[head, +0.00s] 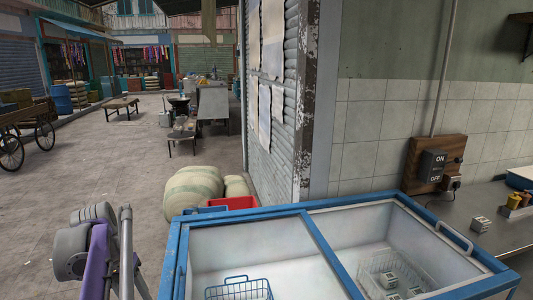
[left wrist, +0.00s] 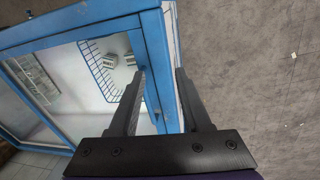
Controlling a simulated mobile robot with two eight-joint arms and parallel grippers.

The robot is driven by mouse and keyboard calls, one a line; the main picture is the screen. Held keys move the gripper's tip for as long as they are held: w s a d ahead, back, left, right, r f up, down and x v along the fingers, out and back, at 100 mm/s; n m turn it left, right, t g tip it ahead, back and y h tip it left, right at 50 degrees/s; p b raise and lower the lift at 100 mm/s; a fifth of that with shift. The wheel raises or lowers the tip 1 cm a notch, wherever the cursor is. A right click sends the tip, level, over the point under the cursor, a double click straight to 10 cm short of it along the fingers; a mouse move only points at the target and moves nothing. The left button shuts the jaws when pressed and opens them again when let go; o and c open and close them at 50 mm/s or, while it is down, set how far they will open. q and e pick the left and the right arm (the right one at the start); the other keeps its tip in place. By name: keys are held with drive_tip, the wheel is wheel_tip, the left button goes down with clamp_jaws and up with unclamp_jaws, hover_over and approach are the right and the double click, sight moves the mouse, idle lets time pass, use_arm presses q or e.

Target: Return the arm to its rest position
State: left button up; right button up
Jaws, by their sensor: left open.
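My left gripper (left wrist: 161,74) is open and empty in the left wrist view. Its fingers show over the blue rim of a chest freezer (head: 317,252), with grey floor to the right; I cannot tell the exact gap to the rim. My left arm (head: 98,255) stands at the lower left of the head view, left of the freezer; its fingers are not discernible there. My right gripper is out of view. The freezer holds a blue wire basket (head: 238,290) on the left and small cartons (head: 388,280) in a pale basket on the right.
Sacks (head: 195,190) and a red crate (head: 232,203) lie behind the freezer. A cart (head: 25,130) is far left; the floor between is clear.

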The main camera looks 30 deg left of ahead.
use_arm(q)
drive_tip(key=w+d+f+m, duration=0.1)
drive_tip(key=w+d+f, duration=0.1)
drive_tip(key=w+d, duration=0.35)
drive_tip(key=s+d+f+m+t, duration=0.1)
drive_tip(key=s+d+f+m, duration=0.1)
drive_tip(key=d, duration=0.7)
drive_tip(key=s+d+f+m+t+p, duration=0.1)
drive_tip(key=s+d+f+m, duration=0.1)
drive_tip(key=d+f, duration=0.3)
drive_tip(key=s+d+f+m+t+y, duration=0.1)
drive_tip(key=d+f, duration=0.3)
drive_tip(key=d, duration=0.8)
drive_tip(key=shift+s+d+f+m+t, duration=0.25)
drive_tip(key=shift+s+d+m+t, duration=0.15)
drive_tip(key=shift+s+m+t, duration=0.15)
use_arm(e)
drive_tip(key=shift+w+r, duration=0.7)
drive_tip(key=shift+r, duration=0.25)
use_arm(q)
drive_tip(key=shift+s, duration=0.1)
